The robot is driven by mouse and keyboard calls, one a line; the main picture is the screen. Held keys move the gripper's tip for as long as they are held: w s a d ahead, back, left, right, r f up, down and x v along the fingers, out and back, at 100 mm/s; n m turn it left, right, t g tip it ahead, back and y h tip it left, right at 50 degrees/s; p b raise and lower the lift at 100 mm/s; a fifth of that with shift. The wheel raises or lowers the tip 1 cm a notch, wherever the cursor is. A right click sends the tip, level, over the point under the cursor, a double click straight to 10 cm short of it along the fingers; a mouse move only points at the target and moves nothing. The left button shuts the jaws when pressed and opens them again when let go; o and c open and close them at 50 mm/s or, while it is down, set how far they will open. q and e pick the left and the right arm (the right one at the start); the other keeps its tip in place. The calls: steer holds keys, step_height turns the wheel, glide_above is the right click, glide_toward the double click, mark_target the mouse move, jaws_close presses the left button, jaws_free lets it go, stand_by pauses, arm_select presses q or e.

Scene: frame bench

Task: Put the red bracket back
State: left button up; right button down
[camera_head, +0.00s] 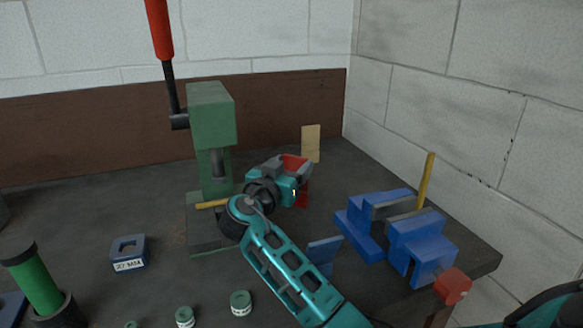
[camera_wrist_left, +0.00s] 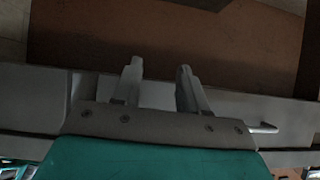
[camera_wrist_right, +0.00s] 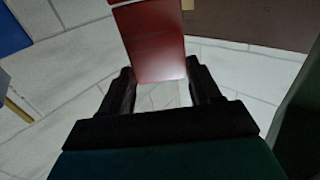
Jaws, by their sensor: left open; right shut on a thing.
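The red bracket (camera_head: 303,197) is held in my right gripper (camera_head: 287,170) above the bench, between the green press and the blue vise; the gripper hides part of it. In the right wrist view the bracket (camera_wrist_right: 153,45) shows as a flat red plate between the two dark fingers, sticking out past their tips. My left gripper (camera_wrist_left: 158,75) shows only in the left wrist view, where its two fingers are apart with nothing between them. It does not show in the head view.
A green press (camera_head: 212,115) with a red-handled lever stands behind my right wrist. A blue vise (camera_head: 410,230) is at the right. A tan block (camera_head: 311,143) stands at the back. A marked blue block (camera_head: 129,253), a green cylinder (camera_head: 36,280) and small green-white rounds (camera_head: 241,302) are in front.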

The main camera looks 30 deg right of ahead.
steer(key=shift+f+b, duration=0.6)
steer(key=shift+b, duration=0.25)
steer(key=shift+c, duration=1.1)
jaws_free()
steer(key=shift+r+p, duration=0.5)
steer(key=shift+p, duration=0.2)
steer(key=shift+r+p, duration=0.4)
steer(key=shift+p, duration=0.15)
steer(key=shift+s+a+f+b, duration=0.25)
steer(key=shift+s+a+b, duration=0.05)
steer(key=shift+a, duration=0.15)
steer(key=shift+s+a+f+b, duration=0.25)
steer(key=shift+a+b, duration=0.05)
steer(key=shift+a, duration=0.15)
steer(key=b+v, duration=0.1)
steer(key=v, duration=0.9)
steer(key=shift+r, duration=0.2)
